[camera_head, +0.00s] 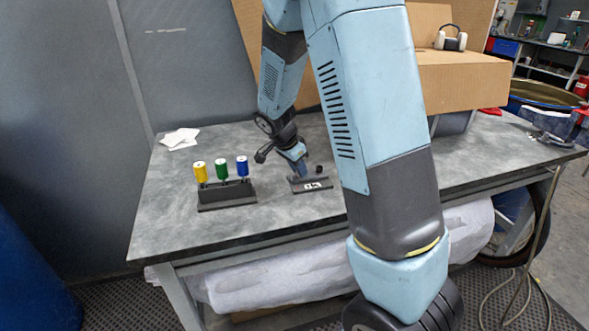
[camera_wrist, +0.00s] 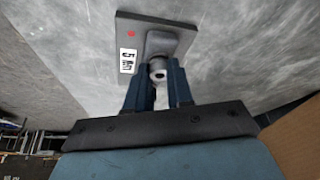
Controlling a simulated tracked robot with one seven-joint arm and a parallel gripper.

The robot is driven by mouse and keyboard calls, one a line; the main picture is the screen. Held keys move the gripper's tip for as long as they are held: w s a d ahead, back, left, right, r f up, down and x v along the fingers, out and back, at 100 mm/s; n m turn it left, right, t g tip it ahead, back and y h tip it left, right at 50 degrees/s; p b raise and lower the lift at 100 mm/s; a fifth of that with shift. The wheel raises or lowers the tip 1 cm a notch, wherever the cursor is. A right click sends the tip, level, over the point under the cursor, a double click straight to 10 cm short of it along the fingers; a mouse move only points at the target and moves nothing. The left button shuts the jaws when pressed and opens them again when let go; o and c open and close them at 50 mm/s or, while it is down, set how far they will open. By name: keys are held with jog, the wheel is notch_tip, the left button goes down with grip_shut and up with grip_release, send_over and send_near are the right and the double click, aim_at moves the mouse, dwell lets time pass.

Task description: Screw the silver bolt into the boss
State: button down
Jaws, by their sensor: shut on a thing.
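My gripper (camera_wrist: 157,66) has its two blue fingers shut on the silver bolt (camera_wrist: 158,75), whose round socket head shows between the fingertips in the wrist view. The bolt is in front of the raised grey boss (camera_wrist: 166,42) on a dark plate (camera_wrist: 127,78). Whether its thread is inside the boss is hidden. The plate carries a white "5 Nm" label and a red dot. In the head view the plate (camera_head: 297,187) lies on the table, with my gripper (camera_head: 301,170) low over its left part; the bolt cannot be made out there.
A dark rack (camera_head: 226,196) with a yellow, a green and a blue-capped driver stands left of the plate. White papers (camera_head: 180,138) lie at the table's back left. Cardboard boxes (camera_head: 462,80) stand behind on the right. The table (camera_head: 165,215) is clear in front.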

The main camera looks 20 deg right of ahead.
dwell(0.3)
jog(key=m+g, duration=0.1)
jog(key=m, duration=0.3)
jog(key=shift+w+m+g, duration=0.15)
jog(key=shift+m+g, duration=0.15)
jog(key=shift+g, duration=0.1)
jog(key=m+g, duration=0.1)
jog(key=m, duration=0.3)
jog(key=shift+w+m+g, duration=0.1)
jog(key=shift+m+g, duration=0.3)
jog(key=m+g+y, duration=0.1)
jog(key=m, duration=0.3)
jog(key=shift+w+d, duration=0.1)
jog(key=shift+m, duration=0.4)
